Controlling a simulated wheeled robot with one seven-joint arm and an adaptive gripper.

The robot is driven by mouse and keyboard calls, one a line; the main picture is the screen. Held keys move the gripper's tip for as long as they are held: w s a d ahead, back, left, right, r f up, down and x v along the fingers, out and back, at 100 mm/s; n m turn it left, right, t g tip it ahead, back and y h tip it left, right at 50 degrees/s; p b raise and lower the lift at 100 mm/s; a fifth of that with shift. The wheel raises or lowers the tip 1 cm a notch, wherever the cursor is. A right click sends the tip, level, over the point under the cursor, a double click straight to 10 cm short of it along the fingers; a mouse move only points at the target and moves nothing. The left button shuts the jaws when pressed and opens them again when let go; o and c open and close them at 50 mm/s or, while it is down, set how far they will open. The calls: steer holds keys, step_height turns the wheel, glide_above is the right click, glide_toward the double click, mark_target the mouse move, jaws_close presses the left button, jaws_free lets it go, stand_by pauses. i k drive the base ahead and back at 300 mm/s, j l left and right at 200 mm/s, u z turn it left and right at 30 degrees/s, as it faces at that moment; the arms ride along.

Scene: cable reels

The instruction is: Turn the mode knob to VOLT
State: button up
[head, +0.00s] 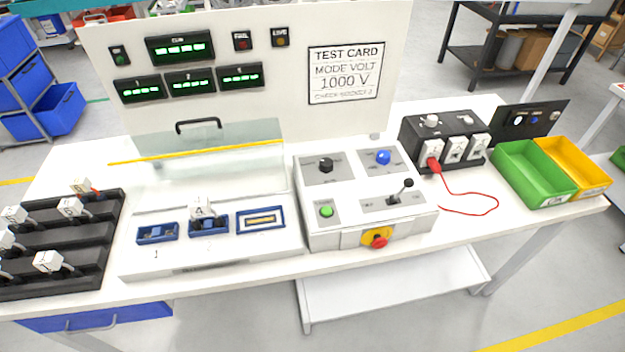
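A white control box (330,213) stands on the bench right of centre. A black knob (325,165) sits on its back left plate and a blue knob (383,157) on its back right plate. The lettering around both knobs is too small to read, so I cannot tell which is the mode knob or where either points. A test card (345,73) on the upright panel reads MODE VOLT, 1000 V. My gripper is not in view.
The box also has a green button (326,211), a black lever (404,190) and a red stop button on yellow (375,238). A clear cover (205,160) stands left of it. A red lead (470,212) lies to its right, near the green bin (533,176).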

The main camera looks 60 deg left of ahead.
mark_target(326, 165)
steer(key=j+u, duration=0.1)
steer(key=u, duration=1.85)
